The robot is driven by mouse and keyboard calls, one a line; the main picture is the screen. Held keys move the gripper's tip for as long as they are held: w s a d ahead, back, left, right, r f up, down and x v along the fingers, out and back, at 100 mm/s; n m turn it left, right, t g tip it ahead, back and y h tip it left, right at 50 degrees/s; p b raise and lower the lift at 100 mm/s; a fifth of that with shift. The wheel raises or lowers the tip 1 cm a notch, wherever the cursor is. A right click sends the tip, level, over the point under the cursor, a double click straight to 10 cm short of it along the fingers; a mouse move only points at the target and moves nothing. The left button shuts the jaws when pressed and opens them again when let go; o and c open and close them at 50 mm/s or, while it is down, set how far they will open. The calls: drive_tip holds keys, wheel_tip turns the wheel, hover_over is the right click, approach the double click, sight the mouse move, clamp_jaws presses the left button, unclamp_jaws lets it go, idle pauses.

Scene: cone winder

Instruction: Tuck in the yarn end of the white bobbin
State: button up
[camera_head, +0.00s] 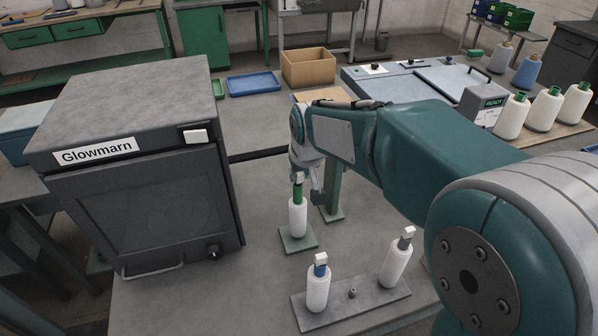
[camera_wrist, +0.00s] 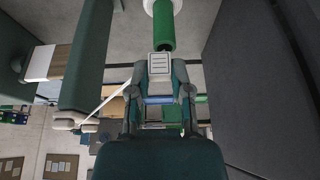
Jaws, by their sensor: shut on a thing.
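A white bobbin (camera_head: 298,216) with a green tube stands upright on a small grey-green base. Its green tube (camera_wrist: 163,26) shows at the top of the wrist view. My gripper (camera_head: 308,184) is at the top of this tube. In the wrist view my gripper (camera_wrist: 160,72) is shut on a small white ribbed tab (camera_wrist: 160,63) at the tube's end. A thin white yarn (camera_wrist: 106,105) runs from beside the gripper toward a pale hook (camera_wrist: 70,123). The exact join of yarn and tab is hidden.
A green post (camera_head: 333,192) stands close right of the bobbin. A grey plate (camera_head: 352,308) in front holds a blue-tube bobbin (camera_head: 318,291) and a grey-tube bobbin (camera_head: 396,264). The dark Glowmarn cabinet (camera_head: 150,195) is at left. Several bobbins stand far right.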

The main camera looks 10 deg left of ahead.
drive_tip(key=shift+a+f, duration=0.3)
drive_tip(key=shift+f, duration=0.05)
idle(1.2)
drive_tip(key=o, duration=0.8)
drive_tip(key=shift+c, duration=0.2)
drive_tip(key=shift+o, duration=0.3)
drive_tip(key=o, duration=0.4)
drive_tip(key=shift+r, duration=3.55)
